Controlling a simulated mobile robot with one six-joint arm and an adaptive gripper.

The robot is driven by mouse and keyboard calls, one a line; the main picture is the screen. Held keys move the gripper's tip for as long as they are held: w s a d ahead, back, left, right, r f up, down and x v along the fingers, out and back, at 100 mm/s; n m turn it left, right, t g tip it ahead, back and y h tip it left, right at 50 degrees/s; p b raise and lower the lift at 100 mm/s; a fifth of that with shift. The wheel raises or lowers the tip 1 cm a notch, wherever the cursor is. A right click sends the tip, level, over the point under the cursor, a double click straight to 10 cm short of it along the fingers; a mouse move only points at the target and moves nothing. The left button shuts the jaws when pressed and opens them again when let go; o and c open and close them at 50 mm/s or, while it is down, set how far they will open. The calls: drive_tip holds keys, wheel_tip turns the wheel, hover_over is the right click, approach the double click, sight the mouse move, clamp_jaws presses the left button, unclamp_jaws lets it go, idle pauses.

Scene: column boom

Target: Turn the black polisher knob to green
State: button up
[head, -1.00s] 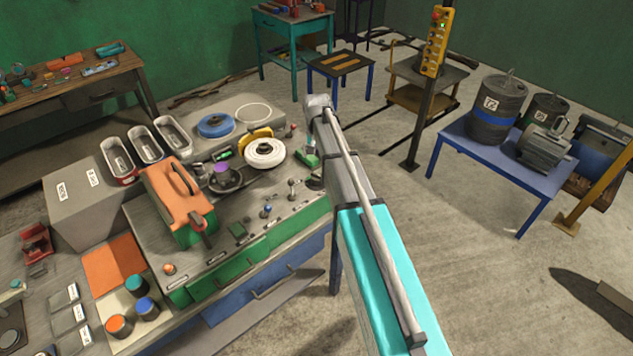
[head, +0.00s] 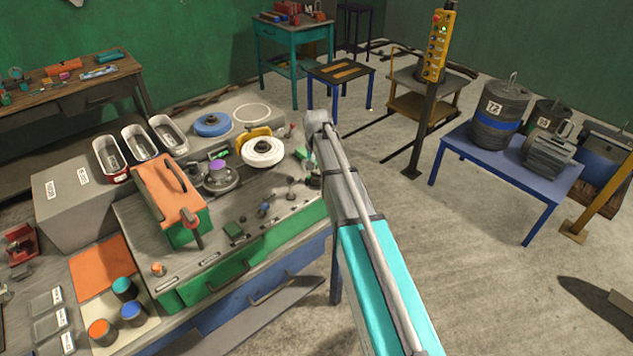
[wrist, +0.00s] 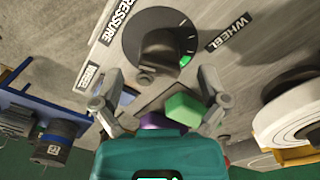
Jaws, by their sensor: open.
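The black polisher knob (wrist: 150,48) fills the upper middle of the wrist view, on a grey panel between the labels PRESSURE and WHEEL. A green patch (wrist: 185,60) shows at its lower right edge. My gripper (wrist: 160,76) is open and empty, with one finger to the lower left of the knob and one to the lower right. I cannot tell how near the fingertips are to the panel. In the head view my arm covers the gripper, and I cannot make out the knob clearly.
A green block (wrist: 185,108) and a purple knob (wrist: 160,122) show between my fingers. The white polishing wheel (head: 263,151) stands on the bench left of my arm.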

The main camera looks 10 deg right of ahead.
drive_tip(key=shift+f+b, duration=1.05)
drive_tip(key=shift+f, duration=0.35)
drive_tip(key=c, duration=1.1)
drive_tip(key=shift+c, duration=0.2)
drive_tip(key=shift+n, duration=0.5)
drive_tip(key=n, duration=1.2)
drive_tip(key=shift+n, duration=0.4)
